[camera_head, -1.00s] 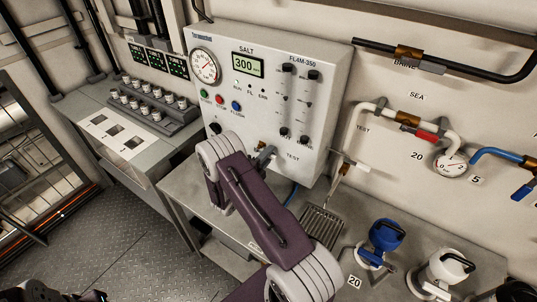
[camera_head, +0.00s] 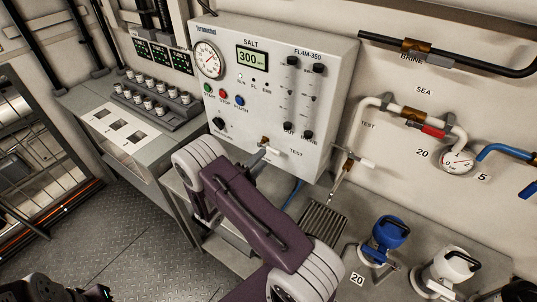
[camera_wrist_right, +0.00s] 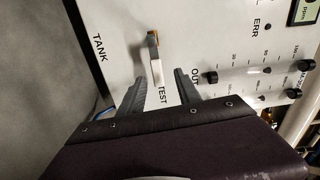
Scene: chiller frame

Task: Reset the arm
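My right arm reaches in from the bottom of the head view, and its purple link and pale joint cover part of the bench. My right gripper (camera_wrist_right: 161,90) shows two grey fingers spread apart with nothing between them in the right wrist view. They point at the panel around the TEST label, near a small valve with a white handle (camera_wrist_right: 157,72). That valve (camera_head: 265,144) also shows in the head view, just beyond the wrist. Whether a finger touches it I cannot tell. A dark part of my left arm shows at the bottom left corner; its fingers are not clear.
The white SALT panel (camera_head: 310,50) stands upright behind the arm, with a gauge (camera_head: 208,60) and buttons. Pipes run along the right wall. A drain grate (camera_head: 323,222), a blue-capped fitting (camera_head: 388,235) and a white one (camera_head: 450,268) are on the bench. Open floor lies left.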

